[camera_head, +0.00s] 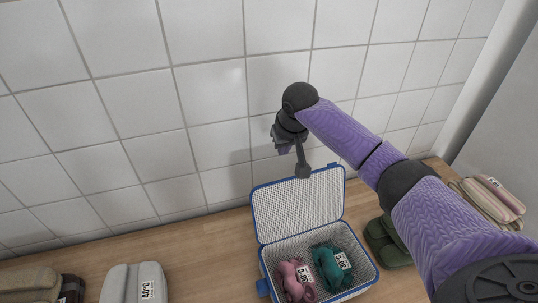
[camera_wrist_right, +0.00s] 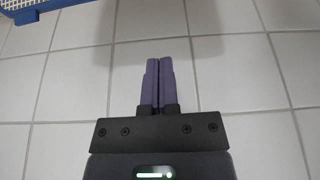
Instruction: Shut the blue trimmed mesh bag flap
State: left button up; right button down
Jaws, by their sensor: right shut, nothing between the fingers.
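The blue trimmed mesh bag (camera_head: 266,262) stands on the wooden counter in the head view. Its mesh flap (camera_head: 300,205) is raised and leans back toward the tiled wall. A pink bundle (camera_head: 293,278) and a teal bundle (camera_head: 328,265), each with a white tag, lie inside. A corner of the blue-edged mesh (camera_wrist_right: 42,10) shows at the top left there. My left gripper is out of view.
Dark green folded cloth (camera_head: 385,243) lies right of the bag, and striped folded towels (camera_head: 490,200) lie farther right. A grey folded item (camera_head: 133,283) and brown ones (camera_head: 38,285) lie at the left. The counter (camera_head: 205,245) is clear left of the bag. The tiled wall (camera_head: 205,90) stands close behind.

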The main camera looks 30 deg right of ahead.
aim_at(299, 201)
jog(key=s+a+b+x, duration=0.1)
jog(key=b+x, duration=0.4)
jog(key=x, duration=0.5)
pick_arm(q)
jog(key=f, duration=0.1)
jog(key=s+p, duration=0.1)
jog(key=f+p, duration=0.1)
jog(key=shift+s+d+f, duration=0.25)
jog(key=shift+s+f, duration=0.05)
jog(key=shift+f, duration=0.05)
pick_arm(e)
jog(key=s, duration=0.1)
jog(key=s+r, duration=0.1)
jog(key=s, duration=0.1)
jog(key=shift+s+r, duration=0.2)
jog(key=shift+r, duration=0.1)
